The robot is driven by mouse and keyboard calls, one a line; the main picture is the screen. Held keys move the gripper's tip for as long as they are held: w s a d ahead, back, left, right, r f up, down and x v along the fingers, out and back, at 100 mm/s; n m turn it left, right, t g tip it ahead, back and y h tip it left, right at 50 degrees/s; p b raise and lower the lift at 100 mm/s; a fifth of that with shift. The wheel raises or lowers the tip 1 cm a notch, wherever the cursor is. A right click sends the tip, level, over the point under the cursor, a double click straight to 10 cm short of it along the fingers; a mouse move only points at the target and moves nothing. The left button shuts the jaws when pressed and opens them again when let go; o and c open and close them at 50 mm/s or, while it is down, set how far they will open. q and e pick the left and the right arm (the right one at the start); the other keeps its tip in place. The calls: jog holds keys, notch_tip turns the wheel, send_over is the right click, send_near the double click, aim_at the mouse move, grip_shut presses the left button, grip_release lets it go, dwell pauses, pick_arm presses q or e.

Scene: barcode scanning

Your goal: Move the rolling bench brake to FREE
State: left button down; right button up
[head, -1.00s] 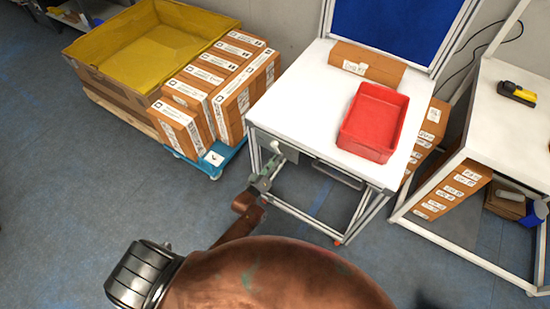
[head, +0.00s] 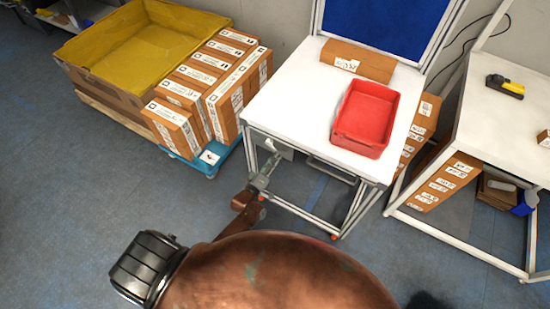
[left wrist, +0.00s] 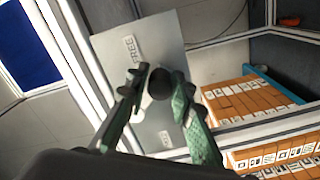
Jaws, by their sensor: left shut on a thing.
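The rolling bench (head: 290,110) has a white top and a metal frame. A grey brake plate (head: 273,145) is on its left front side. In the left wrist view the plate (left wrist: 190,30) carries a label reading FREE (left wrist: 131,48) at its upper part and another small label (left wrist: 165,139) lower down, too small to read. A dark round brake knob (left wrist: 160,84) stands out between them. My left gripper (head: 268,168) is at the plate. Its green fingers (left wrist: 159,90) are shut on the knob, one on each side. My right gripper is not in view.
A red bin (head: 366,118) and a carton (head: 357,62) sit on the bench. Boxes (head: 205,95) on a blue dolly stand at left, beside a yellow-lined crate (head: 130,40). Another table (head: 500,120) with a yellow-black device (head: 505,86) is at right. The floor in front-left is clear.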

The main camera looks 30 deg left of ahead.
pick_arm(q)
jog(key=c, duration=1.9)
grip_release()
jog(key=shift+a+r, duration=0.2)
jog(key=shift+a, duration=0.05)
jog(key=shift+o, duration=0.7)
jog(key=shift+d+f, duration=0.1)
jog(key=shift+d, duration=0.1)
jog(key=s+a, duration=0.1)
jog(key=s, duration=1.1)
